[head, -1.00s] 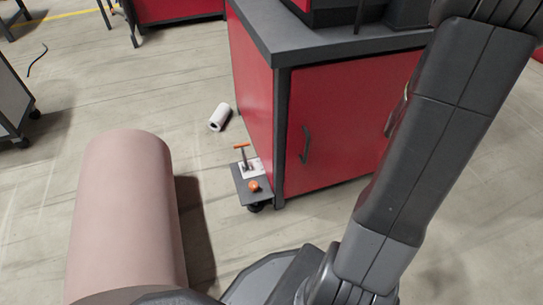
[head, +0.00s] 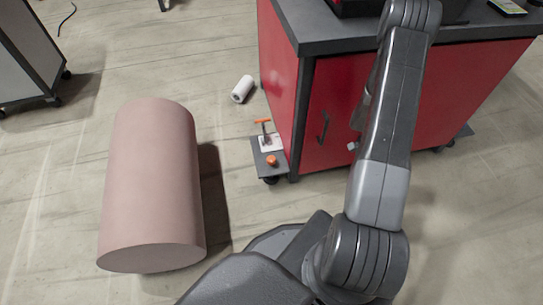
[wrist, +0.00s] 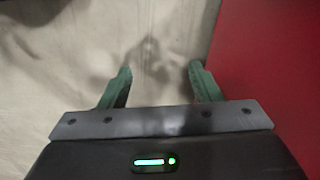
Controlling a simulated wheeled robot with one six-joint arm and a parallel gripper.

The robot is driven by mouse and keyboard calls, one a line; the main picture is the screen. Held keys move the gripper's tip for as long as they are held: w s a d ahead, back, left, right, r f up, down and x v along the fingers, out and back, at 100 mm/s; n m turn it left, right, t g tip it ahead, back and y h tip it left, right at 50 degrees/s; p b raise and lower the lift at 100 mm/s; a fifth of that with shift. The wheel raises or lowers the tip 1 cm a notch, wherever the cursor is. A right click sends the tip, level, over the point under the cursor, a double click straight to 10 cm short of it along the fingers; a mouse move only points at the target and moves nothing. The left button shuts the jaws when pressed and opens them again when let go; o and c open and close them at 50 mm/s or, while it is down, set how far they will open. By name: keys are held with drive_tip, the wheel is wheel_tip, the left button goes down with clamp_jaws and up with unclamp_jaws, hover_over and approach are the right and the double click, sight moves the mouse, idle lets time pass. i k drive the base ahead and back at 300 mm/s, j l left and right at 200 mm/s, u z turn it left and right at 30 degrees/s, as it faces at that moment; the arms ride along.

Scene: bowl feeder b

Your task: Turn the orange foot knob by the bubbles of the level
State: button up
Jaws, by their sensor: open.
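The orange foot knob (head: 272,160) is a small round knob on a dark foot plate (head: 262,170) at the red cabinet's lower left corner in the head view. An orange T-shaped handle (head: 265,121) stands behind it, over a small white plate (head: 267,143). I cannot make out a level's bubbles. My gripper (wrist: 160,67) shows in the wrist view with two green fingers apart and nothing between them. Bare floor lies beyond them, with a red panel (wrist: 265,70) to the right. The knob is not in the wrist view. My arm hides the gripper in the head view.
A red cabinet (head: 330,115) with a dark worktop stands right of the knob. A white roll (head: 242,89) lies behind the foot plate. Floor between cylinder and foot plate is clear.

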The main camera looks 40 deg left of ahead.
sight(270, 160)
drive_tip(key=i+l+u, duration=0.15)
drive_tip(key=l+u, duration=1.2)
drive_tip(key=i+j, duration=0.1)
drive_tip(key=j, duration=0.3)
drive_tip(key=i+j+u, duration=0.1)
drive_tip(key=j, duration=0.3)
drive_tip(key=i+j+z, duration=0.1)
drive_tip(key=j, duration=0.2)
drive_tip(key=i+j+z, duration=0.1)
drive_tip(key=j, duration=0.2)
drive_tip(key=i+l, duration=0.05)
